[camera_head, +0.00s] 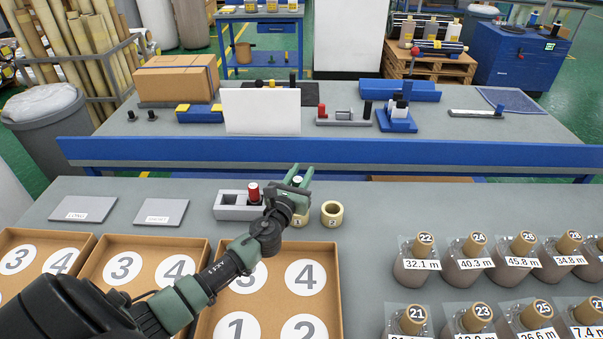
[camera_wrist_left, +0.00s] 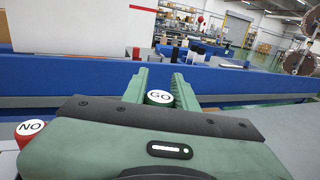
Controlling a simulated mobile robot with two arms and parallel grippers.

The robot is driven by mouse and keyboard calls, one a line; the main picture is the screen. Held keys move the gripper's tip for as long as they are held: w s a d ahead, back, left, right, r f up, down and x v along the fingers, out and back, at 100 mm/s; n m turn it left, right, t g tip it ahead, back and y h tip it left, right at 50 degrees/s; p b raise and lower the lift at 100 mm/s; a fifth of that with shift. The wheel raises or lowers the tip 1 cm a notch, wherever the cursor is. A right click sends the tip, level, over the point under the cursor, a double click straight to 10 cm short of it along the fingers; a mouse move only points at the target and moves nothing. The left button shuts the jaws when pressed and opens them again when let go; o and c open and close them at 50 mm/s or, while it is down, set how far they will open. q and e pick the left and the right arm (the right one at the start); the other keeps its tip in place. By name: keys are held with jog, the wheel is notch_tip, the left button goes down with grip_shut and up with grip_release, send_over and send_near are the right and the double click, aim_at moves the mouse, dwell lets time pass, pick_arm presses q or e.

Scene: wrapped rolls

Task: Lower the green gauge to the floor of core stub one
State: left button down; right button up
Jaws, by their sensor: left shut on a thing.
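My left gripper (camera_head: 299,177) is shut on the green gauge, whose white GO cap (camera_wrist_left: 159,97) shows between the fingers in the wrist view. The cap also shows in the head view (camera_head: 298,180). Core stub one (camera_head: 299,221), a short cream tube marked 1, stands on the grey bench directly below the gripper. The wrist and fingers cover its mouth and the gauge's lower end, so I cannot tell whether the gauge tip is inside it. Core stub two (camera_head: 332,214) stands open and empty-looking just to the right. My right gripper is out of view.
A grey holder (camera_head: 230,212) left of the stubs bears the red NO gauge (camera_head: 254,193), also in the wrist view (camera_wrist_left: 31,130). Cardboard trays (camera_head: 208,300) lie in front at left. Wrapped rolls (camera_head: 416,262) stand at right. A blue rail (camera_head: 420,156) runs behind.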

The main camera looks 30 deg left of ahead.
pick_arm(q)
jog(key=shift+f+b, duration=0.4)
jog(key=shift+f, duration=0.05)
dwell(0.6)
jog(key=shift+f+b, duration=2.25)
jog(key=shift+f, duration=0.15)
jog(key=c, duration=1)
grip_release()
jog(key=shift+r, duration=0.1)
jog(key=shift+s+d, duration=0.1)
jog(key=shift+s, duration=0.2)
jog(key=v, duration=0.7)
jog(key=shift+s, duration=0.15)
